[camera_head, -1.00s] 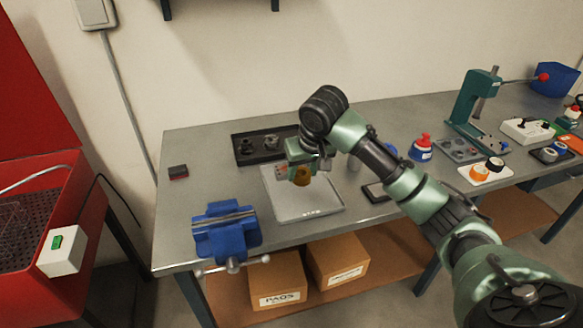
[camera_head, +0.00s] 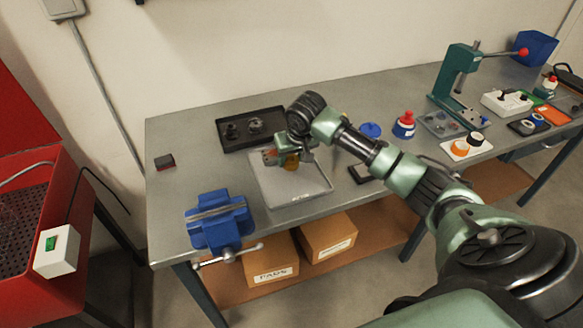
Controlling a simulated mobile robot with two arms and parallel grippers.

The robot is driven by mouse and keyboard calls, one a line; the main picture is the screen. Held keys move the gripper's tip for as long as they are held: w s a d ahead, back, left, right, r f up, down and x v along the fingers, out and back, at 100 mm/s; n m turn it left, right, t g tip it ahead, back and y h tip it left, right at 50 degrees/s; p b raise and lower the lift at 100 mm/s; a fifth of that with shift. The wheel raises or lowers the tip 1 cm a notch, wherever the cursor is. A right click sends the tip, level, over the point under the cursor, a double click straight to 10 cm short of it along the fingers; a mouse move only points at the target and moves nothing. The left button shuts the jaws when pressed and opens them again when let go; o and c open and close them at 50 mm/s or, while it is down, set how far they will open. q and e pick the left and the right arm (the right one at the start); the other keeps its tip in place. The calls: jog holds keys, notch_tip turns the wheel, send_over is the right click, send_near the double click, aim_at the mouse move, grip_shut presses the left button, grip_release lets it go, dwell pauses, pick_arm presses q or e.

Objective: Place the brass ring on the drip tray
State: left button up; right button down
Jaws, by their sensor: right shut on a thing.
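The brass ring (camera_head: 291,162) is a small golden piece held at the tip of my right gripper (camera_head: 282,160), which is shut on it. The ring shows over the back part of a flat light-grey tray (camera_head: 300,196), apparently the drip tray. I cannot tell whether the ring touches the tray. The gripper and wrist hide part of the tray's back edge. My left gripper is not in view.
A black tray (camera_head: 234,147) with dark parts lies behind the drip tray. A blue vise (camera_head: 219,222) stands at the front left. A small dark block (camera_head: 165,161) lies at left. A red-capped blue bottle (camera_head: 404,126) and a green press (camera_head: 455,80) stand to the right.

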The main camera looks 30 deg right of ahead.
aim_at(292, 169)
jog(key=shift+f+p, duration=0.35)
jog(key=shift+f, duration=2.25)
jog(key=shift+f, duration=0.15)
jog(key=c, duration=0.7)
grip_release()
jog(key=shift+c, duration=0.2)
jog(key=b+v, duration=0.1)
jog(key=v, duration=1.1)
jog(key=shift+s+a, duration=0.1)
